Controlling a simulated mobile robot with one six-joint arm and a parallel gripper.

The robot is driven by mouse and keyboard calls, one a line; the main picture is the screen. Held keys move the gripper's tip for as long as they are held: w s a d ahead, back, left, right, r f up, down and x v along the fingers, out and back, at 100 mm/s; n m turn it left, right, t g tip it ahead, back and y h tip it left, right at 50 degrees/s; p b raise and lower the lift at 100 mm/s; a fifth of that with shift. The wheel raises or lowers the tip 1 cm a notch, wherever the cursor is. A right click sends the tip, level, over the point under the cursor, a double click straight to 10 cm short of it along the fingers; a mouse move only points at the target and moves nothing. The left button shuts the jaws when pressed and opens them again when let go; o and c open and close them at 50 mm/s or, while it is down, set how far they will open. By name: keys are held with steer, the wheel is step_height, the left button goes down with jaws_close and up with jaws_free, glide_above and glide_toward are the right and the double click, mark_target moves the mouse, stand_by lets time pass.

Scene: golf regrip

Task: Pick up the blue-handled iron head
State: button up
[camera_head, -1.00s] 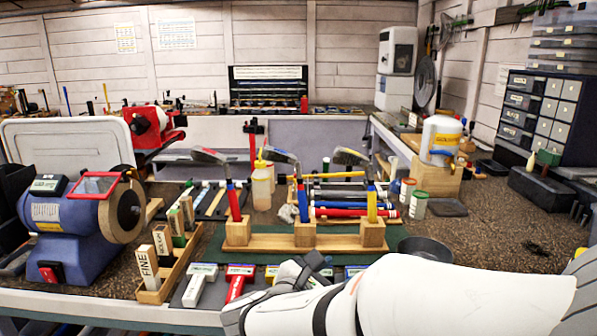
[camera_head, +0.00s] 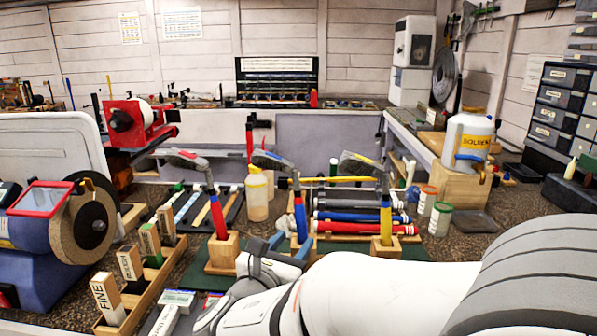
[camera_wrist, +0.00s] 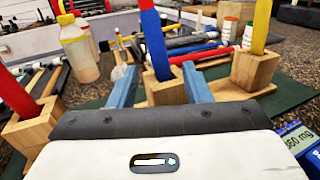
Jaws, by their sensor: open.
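Three iron heads stand upright in wooden blocks in a row. The middle one has a blue handle section with red above it (camera_head: 300,216); its metal head (camera_head: 271,161) leans to the left. In the wrist view its blue part (camera_wrist: 155,45) rises from its block (camera_wrist: 163,88). My gripper (camera_head: 290,243) is open and low in front of the middle block. In the wrist view the blue fingers of my gripper (camera_wrist: 158,66) lie left and right of the middle handle, with nothing between them in contact. I cannot tell how far they reach past it.
The red-handled iron (camera_head: 218,220) stands to the left and the yellow-handled iron (camera_head: 386,222) to the right, both close by. A grinder wheel (camera_head: 80,222) and wooden tray (camera_head: 150,285) are at left.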

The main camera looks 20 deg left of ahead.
mark_target(300, 233)
steer(key=w, duration=0.5)
steer(key=shift+w+d+f, duration=0.1)
steer(key=shift+w+d, duration=0.25)
steer(key=shift+c, duration=0.2)
jaws_close()
